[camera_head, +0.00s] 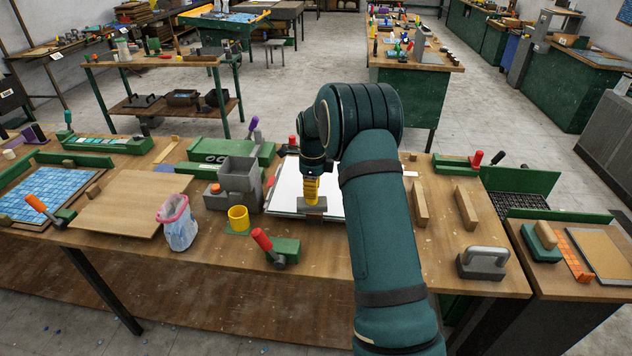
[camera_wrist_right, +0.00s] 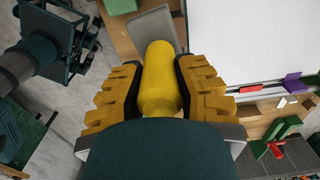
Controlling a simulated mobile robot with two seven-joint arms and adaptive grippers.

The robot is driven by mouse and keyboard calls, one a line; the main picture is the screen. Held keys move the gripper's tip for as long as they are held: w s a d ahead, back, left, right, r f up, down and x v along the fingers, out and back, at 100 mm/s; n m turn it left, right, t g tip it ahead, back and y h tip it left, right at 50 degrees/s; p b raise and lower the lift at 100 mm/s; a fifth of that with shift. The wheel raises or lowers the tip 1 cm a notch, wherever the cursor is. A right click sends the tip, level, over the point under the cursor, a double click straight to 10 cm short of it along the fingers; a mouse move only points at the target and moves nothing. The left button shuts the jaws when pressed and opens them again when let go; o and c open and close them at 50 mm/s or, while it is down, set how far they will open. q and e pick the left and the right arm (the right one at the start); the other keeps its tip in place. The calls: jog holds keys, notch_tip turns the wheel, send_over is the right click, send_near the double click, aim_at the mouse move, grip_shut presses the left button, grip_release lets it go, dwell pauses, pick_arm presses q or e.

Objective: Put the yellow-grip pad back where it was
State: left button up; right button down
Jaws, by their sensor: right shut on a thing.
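The yellow-grip pad has a yellow cylindrical grip and a flat grey block (camera_head: 312,207). My right gripper (camera_head: 312,182) reaches down from above and is shut on the yellow grip. In the right wrist view the yellow grip (camera_wrist_right: 160,80) lies between the two ribbed fingers, with the grey block (camera_wrist_right: 153,30) beyond it. In the head view the block shows over the front edge of a white board (camera_head: 286,186). I cannot tell whether it touches the board. My right arm hides part of the board. My left gripper does not show in the head view.
Grey bins (camera_head: 238,175) and a yellow cup (camera_head: 239,218) stand left of the board. A red-handled green clamp (camera_head: 277,248) is at the front edge. Wooden bars (camera_head: 466,208) and a grey-handled block (camera_head: 483,263) are at right. Bare wood lies between them.

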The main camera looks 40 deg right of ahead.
jog(key=s+a+f+n, duration=0.2)
jog(key=s+a+n, duration=0.1)
jog(key=a+n, duration=0.6)
jog(key=s+a+f+n, duration=0.2)
jog(key=s+a+n, duration=0.2)
jog(key=a+n, duration=0.5)
jog(key=s+a+f+n, duration=0.2)
jog(key=s+a+n, duration=0.2)
jog(key=a+n, duration=0.6)
jog(key=shift+a+f, duration=0.35)
jog(key=shift+a, duration=0.4)
jog(key=shift+f, duration=0.1)
